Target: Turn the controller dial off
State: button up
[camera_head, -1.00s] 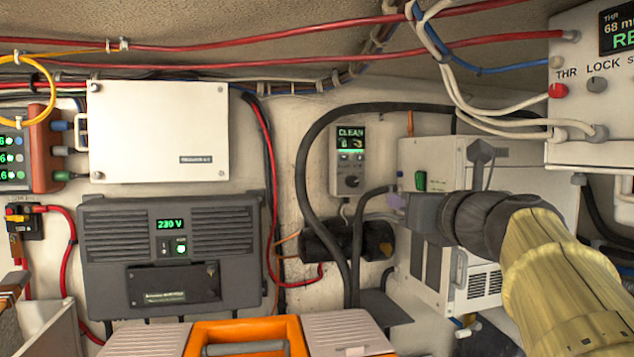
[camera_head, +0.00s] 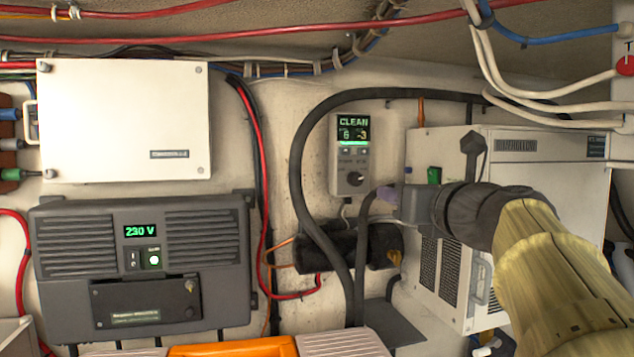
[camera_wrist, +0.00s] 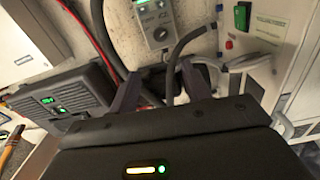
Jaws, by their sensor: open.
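The controller (camera_head: 351,153) is a small pale grey box on the back wall. Its green display reads CLEAN with 6 and -3 below. The dark round controller dial (camera_head: 356,179) sits low on its face. In the wrist view the controller (camera_wrist: 153,14) is at the top middle, with the dial (camera_wrist: 161,34) above the gap between my fingers. My gripper (camera_head: 388,196) is right of and slightly below the dial in the head view, seen side-on. In the wrist view my gripper (camera_wrist: 160,88) is open, fingers apart, not touching the dial.
A thick black hose (camera_head: 300,165) loops around the controller. Another dark hose (camera_head: 362,235) passes close to my fingers. A white cabinet (camera_head: 510,150) stands right, behind my arm. A dark inverter (camera_head: 140,262) and white box (camera_head: 125,118) are left. An orange toolbox (camera_head: 235,347) is below.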

aim_at(357, 181)
jog(key=w+a+p, duration=0.1)
jog(key=w, duration=0.4)
jog(key=w+a+p, duration=0.1)
jog(key=w+p, duration=0.1)
jog(key=w, duration=0.4)
jog(key=w+a+p, duration=0.1)
jog(key=w, duration=0.5)
jog(key=shift+a+p, duration=0.2)
jog(key=shift+p, duration=0.2)
jog(key=c, duration=1)
